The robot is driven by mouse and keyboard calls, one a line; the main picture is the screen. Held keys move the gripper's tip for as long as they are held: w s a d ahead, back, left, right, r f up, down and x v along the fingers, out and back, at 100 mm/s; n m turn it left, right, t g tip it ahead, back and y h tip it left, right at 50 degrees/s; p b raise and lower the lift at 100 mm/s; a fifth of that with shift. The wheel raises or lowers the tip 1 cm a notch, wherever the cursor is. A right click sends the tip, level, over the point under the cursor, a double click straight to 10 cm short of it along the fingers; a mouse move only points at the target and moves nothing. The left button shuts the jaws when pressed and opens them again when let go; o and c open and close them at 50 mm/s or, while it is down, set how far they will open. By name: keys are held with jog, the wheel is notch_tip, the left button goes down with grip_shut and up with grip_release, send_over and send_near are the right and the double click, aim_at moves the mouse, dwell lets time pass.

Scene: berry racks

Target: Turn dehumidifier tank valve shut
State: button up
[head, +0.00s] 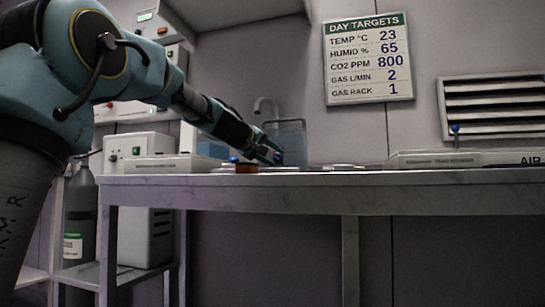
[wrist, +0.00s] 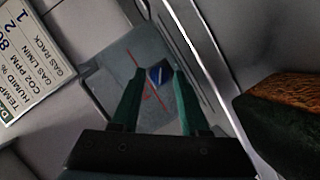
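The dehumidifier tank (head: 291,135) is a translucent grey-blue box at the back of the bench in the head view. In the wrist view the tank (wrist: 118,62) is tilted, with thin red lines on its face. A small blue piece with a pale line, which looks like the valve (wrist: 159,75), shows between my fingertips. My gripper (wrist: 160,74) has two green fingers, open on either side of the blue piece. I cannot tell whether they touch it. In the head view my gripper (head: 272,154) is at the tank's left front, and the valve cannot be made out.
The bench (head: 330,180) carries low trays and small items in front of the tank. A curved tap (head: 264,103) rises behind it. A dark block with an orange-brown top (wrist: 290,95) is close on the right in the wrist view. A targets sign (head: 367,60) hangs on the wall.

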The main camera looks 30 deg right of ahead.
jog(key=shift+o, duration=1)
jog(key=shift+a, duration=0.1)
jog(key=v, duration=1)
jog(key=shift+s+a, duration=0.15)
jog(key=shift+a, duration=0.15)
jog(key=shift+a, duration=0.1)
